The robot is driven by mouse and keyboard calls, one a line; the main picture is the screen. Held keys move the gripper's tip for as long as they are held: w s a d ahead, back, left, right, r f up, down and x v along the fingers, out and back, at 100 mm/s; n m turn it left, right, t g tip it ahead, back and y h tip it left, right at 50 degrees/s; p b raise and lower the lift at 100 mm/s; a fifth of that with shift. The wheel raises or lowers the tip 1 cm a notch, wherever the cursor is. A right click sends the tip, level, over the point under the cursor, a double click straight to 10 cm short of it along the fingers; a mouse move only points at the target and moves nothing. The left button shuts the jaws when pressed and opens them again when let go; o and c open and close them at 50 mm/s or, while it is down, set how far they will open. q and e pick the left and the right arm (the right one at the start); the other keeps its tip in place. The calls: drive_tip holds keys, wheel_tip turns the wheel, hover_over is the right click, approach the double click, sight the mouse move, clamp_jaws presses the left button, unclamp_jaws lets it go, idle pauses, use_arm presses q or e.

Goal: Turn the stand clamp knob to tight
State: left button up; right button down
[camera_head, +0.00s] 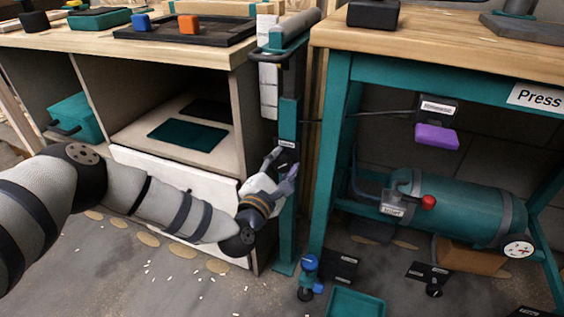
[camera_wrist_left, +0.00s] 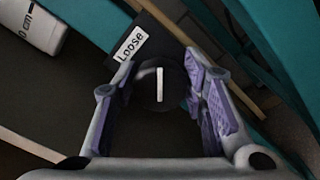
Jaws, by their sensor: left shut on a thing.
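The stand clamp knob (camera_wrist_left: 157,98) is a dark round knob with a white pointer line, seen between my left fingers in the left wrist view. The line stands nearly upright in that picture. A white label reading "Loose" (camera_wrist_left: 131,43) is on the dark clamp plate, up and left of the knob. In the head view the black clamp (camera_head: 287,150) sits on the upright teal stand (camera_head: 286,205). My left gripper (camera_head: 283,168) reaches it from the lower left. My right gripper is not in view.
A wooden bench with a white drawer (camera_head: 190,195) stands left of the stand. A teal press table (camera_head: 335,120) stands close on the right, with a teal tank (camera_head: 460,210) beneath.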

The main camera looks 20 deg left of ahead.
use_arm(q)
drive_tip(key=m+p, duration=0.1)
drive_tip(key=m, duration=0.4)
drive_tip(key=shift+m, duration=0.3)
drive_tip(key=m+p, duration=0.1)
drive_tip(key=m, duration=0.3)
drive_tip(key=shift+f+m, duration=0.15)
drive_tip(key=shift+m, duration=0.15)
drive_tip(key=m+p, duration=0.1)
drive_tip(key=m, duration=0.4)
drive_tip(key=shift+a+f+m+p, duration=0.1)
drive_tip(key=shift+m+p, duration=0.25)
drive_tip(key=shift+m, duration=0.85)
drive_tip(key=shift+a+f+m+p, duration=0.1)
drive_tip(key=shift+m+p, duration=0.25)
drive_tip(key=shift+m, duration=0.85)
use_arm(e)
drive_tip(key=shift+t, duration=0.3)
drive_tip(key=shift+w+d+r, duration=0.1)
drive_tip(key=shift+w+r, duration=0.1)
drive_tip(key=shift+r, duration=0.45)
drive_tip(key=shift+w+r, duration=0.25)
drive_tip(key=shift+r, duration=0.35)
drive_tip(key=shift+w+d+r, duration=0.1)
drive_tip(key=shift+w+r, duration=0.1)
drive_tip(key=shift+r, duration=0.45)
use_arm(q)
drive_tip(key=o, duration=1.2)
drive_tip(key=shift+c, duration=0.2)
drive_tip(key=shift+s+d, duration=0.1)
